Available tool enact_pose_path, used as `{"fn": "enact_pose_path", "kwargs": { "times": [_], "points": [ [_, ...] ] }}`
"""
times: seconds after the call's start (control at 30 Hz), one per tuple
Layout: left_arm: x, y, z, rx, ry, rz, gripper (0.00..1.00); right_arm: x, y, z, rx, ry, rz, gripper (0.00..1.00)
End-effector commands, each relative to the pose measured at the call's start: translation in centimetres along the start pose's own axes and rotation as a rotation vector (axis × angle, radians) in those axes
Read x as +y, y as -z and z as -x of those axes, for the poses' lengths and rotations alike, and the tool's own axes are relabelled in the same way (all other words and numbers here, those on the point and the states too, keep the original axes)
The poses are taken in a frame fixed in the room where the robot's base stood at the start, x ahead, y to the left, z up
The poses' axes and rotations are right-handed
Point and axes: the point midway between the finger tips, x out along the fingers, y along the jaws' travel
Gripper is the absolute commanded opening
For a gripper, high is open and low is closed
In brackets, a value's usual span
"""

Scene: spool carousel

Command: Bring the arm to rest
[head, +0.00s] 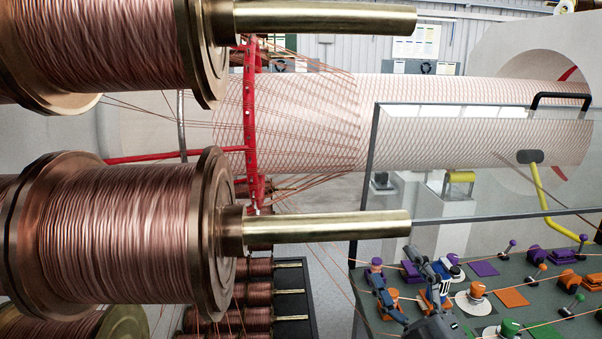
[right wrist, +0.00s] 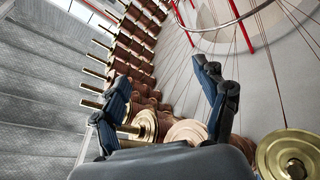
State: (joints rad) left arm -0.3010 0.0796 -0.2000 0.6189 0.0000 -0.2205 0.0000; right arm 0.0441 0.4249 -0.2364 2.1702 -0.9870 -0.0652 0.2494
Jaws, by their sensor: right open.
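My right gripper (head: 394,265) shows low in the head view, right of centre, in front of the grey panel with coloured knobs. Its dark blue fingers are spread, with nothing seen between them. In the right wrist view, the same gripper (right wrist: 160,70) has its two fingers apart. Copper spools lie beyond them, and I see no contact. My left gripper is not in either view.
Large copper wire spools (head: 125,232) with protruding brass rods (head: 330,226) fill the left of the head view. A clear guard (head: 460,205) stands behind the grey panel (head: 470,265). Several spools (right wrist: 130,50) and taut wires surround the gripper's view. A red frame (head: 250,125) stands behind.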

Motion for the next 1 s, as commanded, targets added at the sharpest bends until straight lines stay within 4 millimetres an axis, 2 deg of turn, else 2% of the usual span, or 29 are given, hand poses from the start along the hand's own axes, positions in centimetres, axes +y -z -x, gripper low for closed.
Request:
{"fn": "enact_pose_path", "kwargs": {
  "times": [0.1, 0.17, 0.2, 0.27, 0.33, 0.4, 0.5, 0.6, 0.73, 0.9, 1.0],
  "points": [
    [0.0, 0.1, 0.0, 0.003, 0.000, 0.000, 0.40, -1.5, -5.0, 3.9, -0.313, -0.010, -0.202, 0.73],
    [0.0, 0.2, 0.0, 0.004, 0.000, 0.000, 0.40, -3.0, -7.2, 6.4, -0.473, 0.009, -0.296, 0.73],
    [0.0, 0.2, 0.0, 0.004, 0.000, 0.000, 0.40, -4.2, -8.5, 8.4, -0.582, 0.030, -0.356, 0.73],
    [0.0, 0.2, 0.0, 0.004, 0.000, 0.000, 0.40, -6.4, -10.0, 11.8, -0.742, 0.076, -0.443, 0.73],
    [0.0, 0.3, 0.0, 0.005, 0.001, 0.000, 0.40, -9.2, -10.9, 16.2, -0.928, 0.150, -0.540, 0.73],
    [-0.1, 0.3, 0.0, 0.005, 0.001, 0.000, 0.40, -11.8, -10.8, 20.6, -1.094, 0.236, -0.623, 0.73],
    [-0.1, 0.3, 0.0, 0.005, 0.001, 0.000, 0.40, -14.7, -9.5, 25.9, -1.277, 0.361, -0.716, 0.73],
    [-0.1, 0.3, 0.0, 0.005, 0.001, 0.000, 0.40, -16.7, -7.6, 30.2, -1.415, 0.480, -0.784, 0.73],
    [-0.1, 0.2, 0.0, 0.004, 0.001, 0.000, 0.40, -18.3, -4.7, 34.7, -1.552, 0.623, -0.855, 0.73],
    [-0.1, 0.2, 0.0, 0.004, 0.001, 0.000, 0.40, -19.3, -0.6, 39.6, -1.691, 0.810, -0.929, 0.73],
    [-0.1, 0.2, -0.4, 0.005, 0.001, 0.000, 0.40, -22.3, -2.5, 40.1, -1.691, 0.805, -0.918, 0.73]
  ]
}}
